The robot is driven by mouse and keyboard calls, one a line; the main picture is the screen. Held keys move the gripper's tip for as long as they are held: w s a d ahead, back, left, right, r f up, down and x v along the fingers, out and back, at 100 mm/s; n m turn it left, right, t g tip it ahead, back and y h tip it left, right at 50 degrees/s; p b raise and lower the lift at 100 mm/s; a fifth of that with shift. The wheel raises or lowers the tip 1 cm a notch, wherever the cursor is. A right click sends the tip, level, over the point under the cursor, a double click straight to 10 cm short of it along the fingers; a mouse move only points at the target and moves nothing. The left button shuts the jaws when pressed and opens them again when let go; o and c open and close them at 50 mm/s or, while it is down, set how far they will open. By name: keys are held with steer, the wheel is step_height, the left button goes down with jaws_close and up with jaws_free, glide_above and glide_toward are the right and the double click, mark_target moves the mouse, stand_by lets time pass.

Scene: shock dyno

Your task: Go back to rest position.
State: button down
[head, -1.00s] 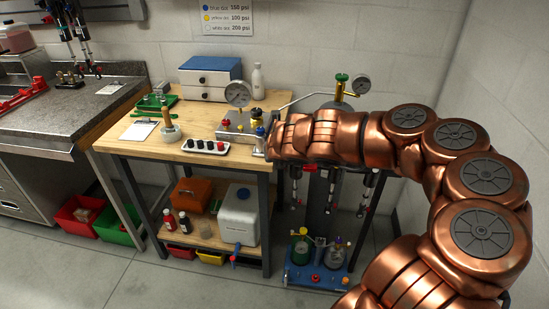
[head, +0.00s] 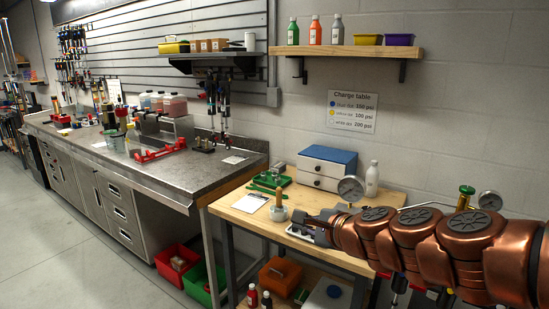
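My copper-coloured arm reaches in from the right edge in the head view, low over the wooden bench (head: 255,220). My gripper (head: 318,222), at its left end, is small, dark and partly merged with the things behind it. It is near the bench's front part, over or beside a light tray (head: 300,235). Whether its fingers are open or hold anything does not show. The arm hides the right part of the bench.
A gauge (head: 351,188) rises behind my arm. A steel counter (head: 180,172) is left. The floor (head: 75,240) at left is clear.

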steer(key=s+a+f+n+g, duration=0.2)
steer(key=s+f+n+g, duration=0.15)
steer(key=s+n, duration=0.35)
steer(key=s+a+f+n+g, duration=0.1)
steer(key=s+f+n+g, duration=0.25)
steer(key=s, duration=0.45)
steer(key=s+d+f+n+g+h, duration=0.3)
steer(key=s+d, duration=0.4)
steer(key=s, duration=0.3)
steer(key=s+d+f+n+g+h, duration=0.3)
steer(key=s+d, duration=0.4)
steer(key=s, duration=0.3)
step_height(320, 180, down, 2)
steer(key=shift+s+d+n+h, duration=0.25)
steer(key=shift+d+n+h, duration=0.05)
steer(key=shift+n+h, duration=0.25)
